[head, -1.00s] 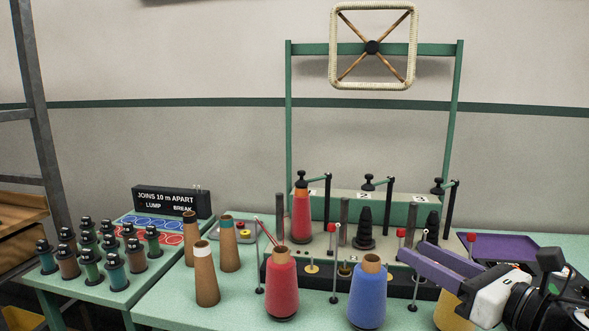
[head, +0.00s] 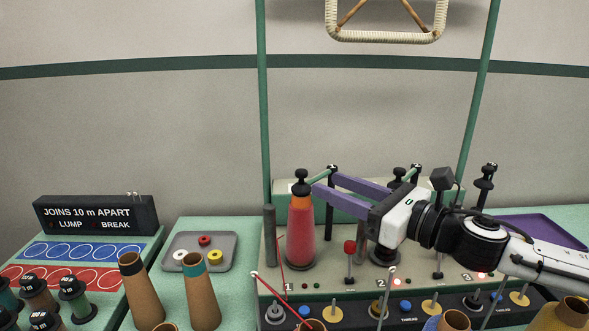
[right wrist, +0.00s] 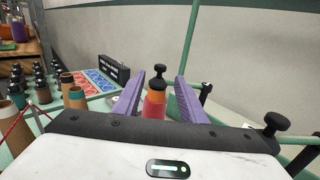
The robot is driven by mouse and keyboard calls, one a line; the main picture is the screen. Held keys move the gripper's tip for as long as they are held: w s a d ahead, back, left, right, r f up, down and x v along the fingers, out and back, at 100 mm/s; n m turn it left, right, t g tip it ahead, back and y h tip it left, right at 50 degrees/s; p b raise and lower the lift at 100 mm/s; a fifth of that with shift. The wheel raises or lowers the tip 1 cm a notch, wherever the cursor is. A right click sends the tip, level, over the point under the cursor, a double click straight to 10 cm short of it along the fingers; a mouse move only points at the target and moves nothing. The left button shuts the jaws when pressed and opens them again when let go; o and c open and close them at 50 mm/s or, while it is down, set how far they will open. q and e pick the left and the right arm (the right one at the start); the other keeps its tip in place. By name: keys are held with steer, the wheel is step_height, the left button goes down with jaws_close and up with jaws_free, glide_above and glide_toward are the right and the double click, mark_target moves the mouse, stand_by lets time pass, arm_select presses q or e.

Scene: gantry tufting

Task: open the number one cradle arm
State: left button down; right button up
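The number one cradle arm (head: 318,176) is a thin green bar running from a black post to a black knob (head: 301,182). The knob sits over the top of a red yarn cone (head: 301,235) with an orange top, so the arm looks closed. My right gripper (head: 324,182) has its two purple fingers apart and empty, pointing left at the bar and knob. In the right wrist view the knob (right wrist: 159,71) and the cone (right wrist: 154,104) show between the fingers, farther off. Contact cannot be told. My left gripper is out of view.
Other cradle arms with black knobs (head: 489,172) stand to the right, partly behind my right arm. A red-topped stalk (head: 349,250) stands in front of the gripper. A grey tray (head: 200,252) and brown cones (head: 141,290) are at left. A purple tray (head: 545,232) is at right.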

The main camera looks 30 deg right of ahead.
mark_target(304, 176)
steer(key=b+x, duration=0.1)
steer(key=x, duration=0.3)
steer(key=shift+w+a+r+p, duration=0.15)
steer(key=shift+w+p, duration=0.15)
steer(key=shift+w, duration=0.15)
steer(key=shift+w+p, duration=0.3)
steer(key=shift+w, duration=0.4)
steer(key=shift+w+f+b, duration=0.3)
steer(key=shift+f+b, duration=0.15)
steer(key=shift+b, duration=0.25)
steer(key=shift+w+a+r+b, duration=0.1)
steer(key=shift+w+a+b, duration=0.1)
steer(key=shift+w+b, duration=0.6)
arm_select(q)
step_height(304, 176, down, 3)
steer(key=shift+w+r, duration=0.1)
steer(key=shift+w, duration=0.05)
arm_select(e)
steer(key=shift+w+a+r, duration=0.15)
steer(key=shift+r, duration=0.05)
